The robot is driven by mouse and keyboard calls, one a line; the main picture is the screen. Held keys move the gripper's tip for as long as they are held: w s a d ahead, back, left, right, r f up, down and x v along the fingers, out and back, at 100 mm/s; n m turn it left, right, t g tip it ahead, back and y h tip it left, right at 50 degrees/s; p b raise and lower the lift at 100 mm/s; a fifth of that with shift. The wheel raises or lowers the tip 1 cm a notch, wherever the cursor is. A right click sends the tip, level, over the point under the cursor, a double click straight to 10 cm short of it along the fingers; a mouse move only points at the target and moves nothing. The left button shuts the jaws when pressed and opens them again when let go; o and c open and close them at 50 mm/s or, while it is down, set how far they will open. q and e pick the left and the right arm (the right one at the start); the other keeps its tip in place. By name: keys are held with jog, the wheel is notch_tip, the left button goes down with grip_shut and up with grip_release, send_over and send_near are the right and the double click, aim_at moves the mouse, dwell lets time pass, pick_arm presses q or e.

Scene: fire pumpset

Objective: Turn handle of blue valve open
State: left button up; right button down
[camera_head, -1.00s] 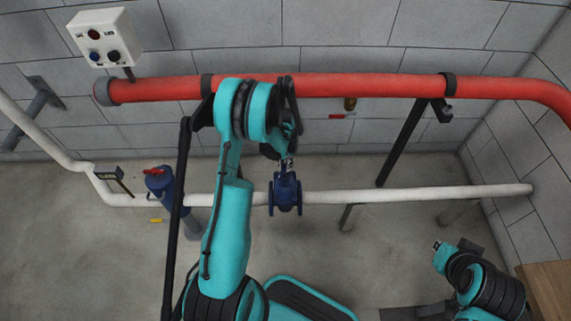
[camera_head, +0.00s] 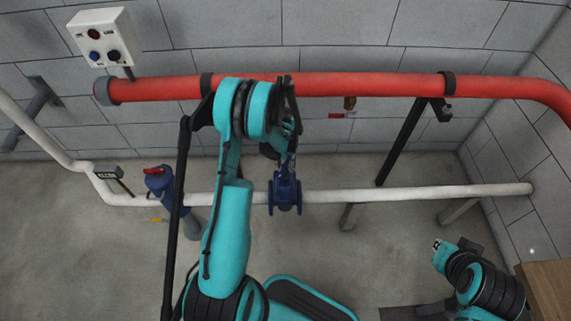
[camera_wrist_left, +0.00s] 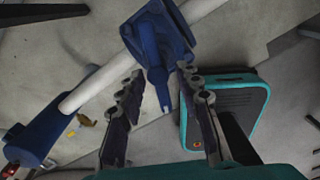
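The blue valve (camera_head: 285,194) sits on the white pipe (camera_head: 400,194), below the red pipe in the head view. It also shows at the top of the left wrist view (camera_wrist_left: 158,35), with a narrow blue stem pointing toward my gripper. My left gripper (camera_head: 287,160) is just above the valve in the head view. In the left wrist view its two fingers (camera_wrist_left: 160,85) stand apart on either side of the stem, with a gap on both sides. My right gripper is not in view.
The thick red pipe (camera_head: 370,85) runs across the wall behind the arm. Another blue fitting with a red handle (camera_head: 157,181) is at the left. A white control box (camera_head: 105,37) is on the wall. A wooden surface (camera_head: 546,285) is at the lower right.

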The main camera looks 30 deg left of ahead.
aim_at(285, 167)
pick_arm(q)
jog(key=shift+r, duration=0.5)
notch_tip(285, 167, up, 11)
jog(key=shift+r, duration=0.1)
